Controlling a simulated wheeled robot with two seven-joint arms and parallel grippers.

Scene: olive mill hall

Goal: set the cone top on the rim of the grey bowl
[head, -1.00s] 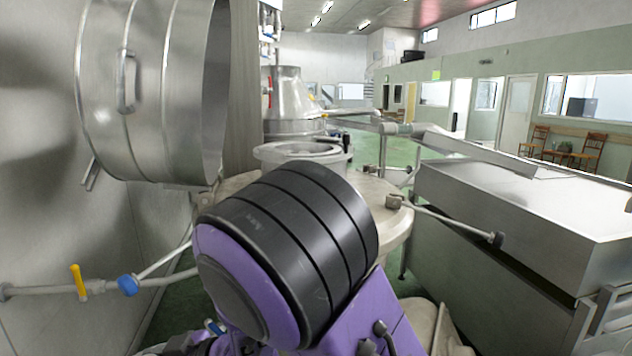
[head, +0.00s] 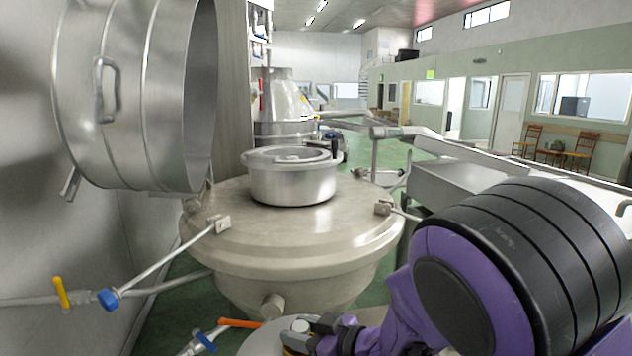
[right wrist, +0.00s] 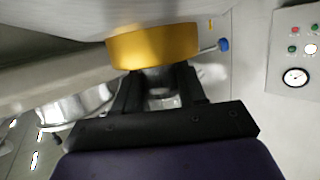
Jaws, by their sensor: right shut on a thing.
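My right gripper (head: 312,338) is low in the head view, seen partly past my purple and black arm. A pale grey round surface (head: 256,342) lies beside the gripper at the bottom edge. I cannot tell whether it is the grey bowl. My left gripper is not in view.
A large steel vessel (head: 300,245) with a raised round hatch (head: 292,185) stands ahead. An open steel drum (head: 125,90) hangs at upper left. Pipes with blue and yellow valves (head: 107,299) run at left. A steel trough (head: 450,182) stands at right.

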